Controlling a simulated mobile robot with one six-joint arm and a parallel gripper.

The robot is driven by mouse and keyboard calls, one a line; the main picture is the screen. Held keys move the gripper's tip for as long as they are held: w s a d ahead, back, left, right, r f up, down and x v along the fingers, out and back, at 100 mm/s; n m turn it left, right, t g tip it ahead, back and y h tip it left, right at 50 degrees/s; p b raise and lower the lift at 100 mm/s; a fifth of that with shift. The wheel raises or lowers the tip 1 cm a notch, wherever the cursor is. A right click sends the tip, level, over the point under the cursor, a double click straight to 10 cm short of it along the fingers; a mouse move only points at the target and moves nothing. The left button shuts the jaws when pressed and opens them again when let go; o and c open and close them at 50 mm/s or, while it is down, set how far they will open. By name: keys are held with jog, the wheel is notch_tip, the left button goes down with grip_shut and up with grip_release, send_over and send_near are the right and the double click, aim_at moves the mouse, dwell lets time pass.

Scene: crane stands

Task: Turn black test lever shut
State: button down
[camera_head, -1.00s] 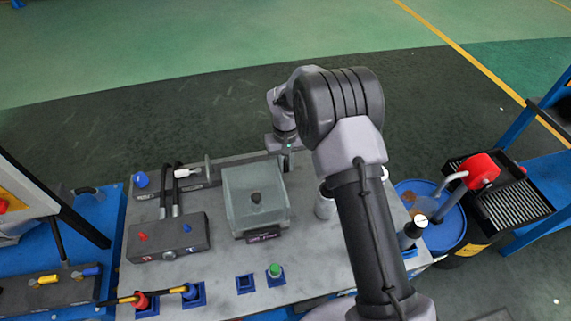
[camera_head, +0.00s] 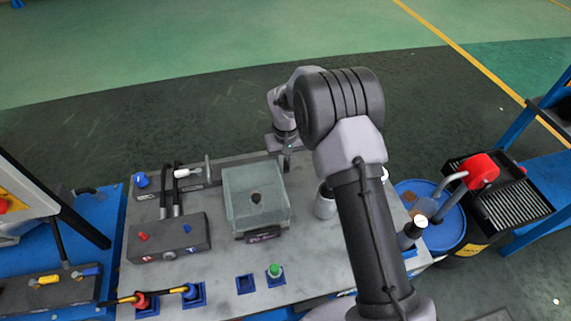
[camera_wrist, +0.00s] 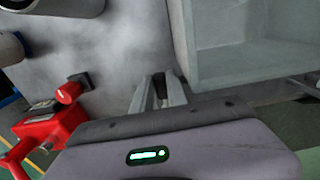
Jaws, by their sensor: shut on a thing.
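My gripper (camera_wrist: 159,92) shows in the wrist view with its two pale fingers close together on a small dark piece (camera_wrist: 160,84), which looks like the black test lever. Most of that piece is hidden between the fingers, so its angle cannot be told. In the head view my gripper (camera_head: 286,161) is low at the bench's back edge, just behind the clear-walled box (camera_head: 232,215). The lever cannot be made out there. In the wrist view the box (camera_wrist: 186,45) is close to the right of the fingers.
The grey bench (camera_head: 215,285) carries a hose block (camera_head: 165,240) with red and blue knobs, a white-handled valve (camera_head: 187,173), a green button (camera_head: 275,270) and a pale cylinder (camera_head: 325,203). A red-handled device (camera_head: 482,170) stands right, beside a blue drum (camera_head: 447,235).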

jog(key=d+n+p, duration=0.1)
jog(key=n, duration=0.1)
jog(key=d+n+p, duration=0.1)
jog(key=shift+w+r+n, duration=0.1)
jog(key=shift+w+n, duration=0.3)
jog(key=shift+w+d+n+p, duration=0.3)
jog(key=shift+n+p, duration=0.05)
jog(key=shift+n, duration=0.45)
jog(key=shift+w+d+n+p, duration=0.25)
jog(key=shift+w+n+p, duration=0.1)
jog(key=shift+n, duration=0.45)
jog(key=shift+w+d+n+p, duration=0.25)
jog(key=shift+d+n+p, duration=0.1)
jog(key=shift+n, duration=0.45)
jog(key=c, duration=1.3)
grip_release()
notch_tip(320, 180, up, 17)
jog(key=p, duration=0.4)
jog(key=shift+r, duration=0.15)
